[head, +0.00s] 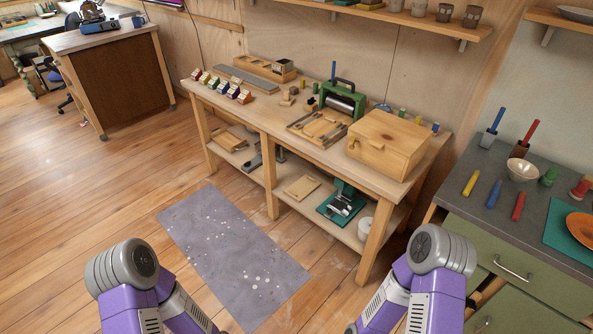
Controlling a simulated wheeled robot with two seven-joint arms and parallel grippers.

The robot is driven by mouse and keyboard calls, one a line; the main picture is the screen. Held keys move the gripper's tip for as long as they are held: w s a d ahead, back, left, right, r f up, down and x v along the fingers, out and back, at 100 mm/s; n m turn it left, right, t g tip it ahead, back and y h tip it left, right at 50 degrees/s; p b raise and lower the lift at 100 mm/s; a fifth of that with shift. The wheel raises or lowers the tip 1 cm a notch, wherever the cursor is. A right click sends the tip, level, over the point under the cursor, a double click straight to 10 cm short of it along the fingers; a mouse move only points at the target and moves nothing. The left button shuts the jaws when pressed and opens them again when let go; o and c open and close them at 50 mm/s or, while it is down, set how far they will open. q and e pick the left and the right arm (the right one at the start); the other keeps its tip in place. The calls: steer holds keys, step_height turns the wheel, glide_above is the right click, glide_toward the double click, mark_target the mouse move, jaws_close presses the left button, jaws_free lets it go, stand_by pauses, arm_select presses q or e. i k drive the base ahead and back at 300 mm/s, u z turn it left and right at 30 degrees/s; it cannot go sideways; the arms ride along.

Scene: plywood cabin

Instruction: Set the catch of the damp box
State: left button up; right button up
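A pale wooden box (388,143), which looks like the damp box, stands on the right end of the long wooden workbench (420,171). Its lid looks closed. A small dark fitting (353,145), perhaps the catch, shows at the left of its front, and a small knob shows farther right on that side. The fitting is too small to tell whether it is set. My two purple and grey arms show at the bottom edge, well short of the bench. Both grippers are out of view.
A green press (342,100) and a wooden tray (318,128) with tools sit left of the box. A green-fronted counter (510,252) with a bowl and colored sticks stands right. A grey speckled mat (232,252) covers floor before the bench. Open floor lies left.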

mark_target(352, 138)
steer(key=u, duration=0.75)
steer(key=i, duration=1.5)
steer(key=z, duration=0.95)
